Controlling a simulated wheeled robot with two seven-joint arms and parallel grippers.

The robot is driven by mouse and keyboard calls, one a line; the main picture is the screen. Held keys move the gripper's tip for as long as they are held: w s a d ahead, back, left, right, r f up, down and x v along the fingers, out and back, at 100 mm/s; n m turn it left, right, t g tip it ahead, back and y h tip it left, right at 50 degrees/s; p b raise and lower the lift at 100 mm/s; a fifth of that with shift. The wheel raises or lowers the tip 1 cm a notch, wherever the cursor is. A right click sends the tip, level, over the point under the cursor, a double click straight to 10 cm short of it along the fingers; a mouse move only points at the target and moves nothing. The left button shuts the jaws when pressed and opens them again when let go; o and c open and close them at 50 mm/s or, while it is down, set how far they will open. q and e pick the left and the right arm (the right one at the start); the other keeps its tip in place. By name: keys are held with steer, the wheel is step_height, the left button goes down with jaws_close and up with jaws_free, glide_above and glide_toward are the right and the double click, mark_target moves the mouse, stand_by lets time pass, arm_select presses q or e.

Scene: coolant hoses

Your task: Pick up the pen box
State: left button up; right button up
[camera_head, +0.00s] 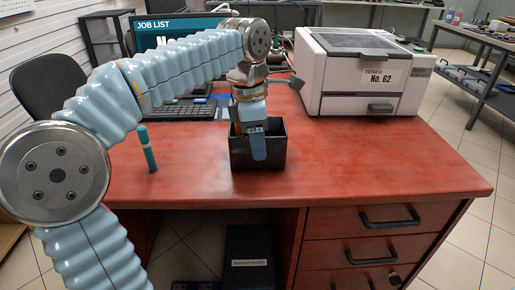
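The pen box, a black open-topped box (275,160), stands upright on the red desk near its front edge. My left gripper (258,146) points down at the box, and a blue-grey finger overlaps the middle of its near wall. The finger looks to be in front of that wall. The other finger is hidden, so I cannot tell whether the gripper is gripping the wall. My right gripper is not in view.
A teal marker (148,150) stands on the desk left of the box. A white printer (355,75) is at the back right, and a keyboard (190,108) lies behind the box under a monitor (170,30). The red desktop (390,165) is clear at the right.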

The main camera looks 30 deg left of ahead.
arm_select(q)
steer(key=shift+c, duration=0.3)
jaws_close()
steer(key=shift+r, duration=0.1)
steer(key=shift+r, duration=0.45)
steer(key=shift+r+p, duration=0.35)
steer(key=shift+r, duration=0.6)
steer(key=s+d+r, duration=0.8)
steer(key=s+r, duration=0.2)
steer(key=s, duration=0.1)
steer(key=shift+s+p, duration=0.3)
